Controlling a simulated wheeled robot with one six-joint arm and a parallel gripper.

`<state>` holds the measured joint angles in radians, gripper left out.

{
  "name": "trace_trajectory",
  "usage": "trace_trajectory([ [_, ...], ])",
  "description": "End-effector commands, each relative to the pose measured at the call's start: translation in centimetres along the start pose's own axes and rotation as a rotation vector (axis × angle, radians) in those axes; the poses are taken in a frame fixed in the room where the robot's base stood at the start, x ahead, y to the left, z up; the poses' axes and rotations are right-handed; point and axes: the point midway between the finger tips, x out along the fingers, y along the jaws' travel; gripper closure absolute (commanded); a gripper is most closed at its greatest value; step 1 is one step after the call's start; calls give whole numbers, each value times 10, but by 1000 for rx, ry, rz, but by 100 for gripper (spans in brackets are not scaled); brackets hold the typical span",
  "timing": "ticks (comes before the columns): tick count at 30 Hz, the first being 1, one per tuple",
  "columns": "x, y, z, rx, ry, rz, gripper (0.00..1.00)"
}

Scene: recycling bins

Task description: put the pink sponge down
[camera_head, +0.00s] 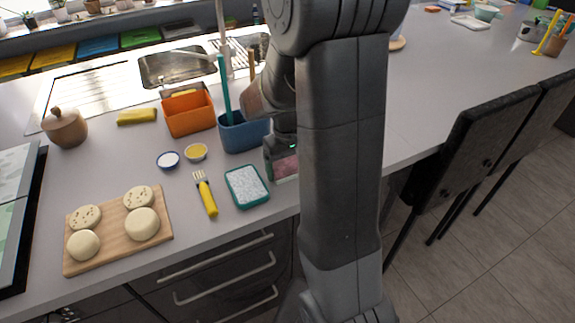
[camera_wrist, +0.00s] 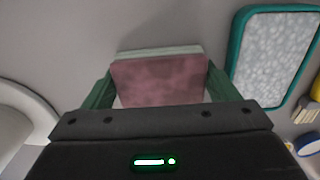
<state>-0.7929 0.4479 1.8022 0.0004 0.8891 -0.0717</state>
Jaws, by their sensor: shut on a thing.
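The pink sponge (camera_wrist: 158,80) is between the two green fingers of my gripper (camera_wrist: 158,88) in the wrist view, with a paler layer along its far edge. My gripper is shut on it. In the head view the pink sponge (camera_head: 286,167) shows partly, low over the grey counter (camera_head: 215,238) near its front edge, beside my arm, which hides part of it. I cannot tell whether the sponge touches the counter.
A blue container (camera_head: 241,132) and an orange container (camera_head: 188,113) stand behind. A wooden board (camera_head: 118,229) with round pieces lies at left. Black chairs (camera_head: 490,140) stand at right.

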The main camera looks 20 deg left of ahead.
Motion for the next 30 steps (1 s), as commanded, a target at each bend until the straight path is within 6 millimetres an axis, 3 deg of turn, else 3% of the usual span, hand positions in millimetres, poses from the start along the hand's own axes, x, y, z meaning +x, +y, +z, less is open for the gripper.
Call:
trace_trajectory([
  [2, 4, 0, 0, 0, 0, 0, 44],
  [3, 3, 0, 0, 0, 0, 0, 13],
  [5, 2, 0, 0, 0, 0, 0, 1],
  [16, -7, 0, -1, 0, 3, 0, 0],
  [30, -100, 0, -1, 0, 5, 0, 0],
])
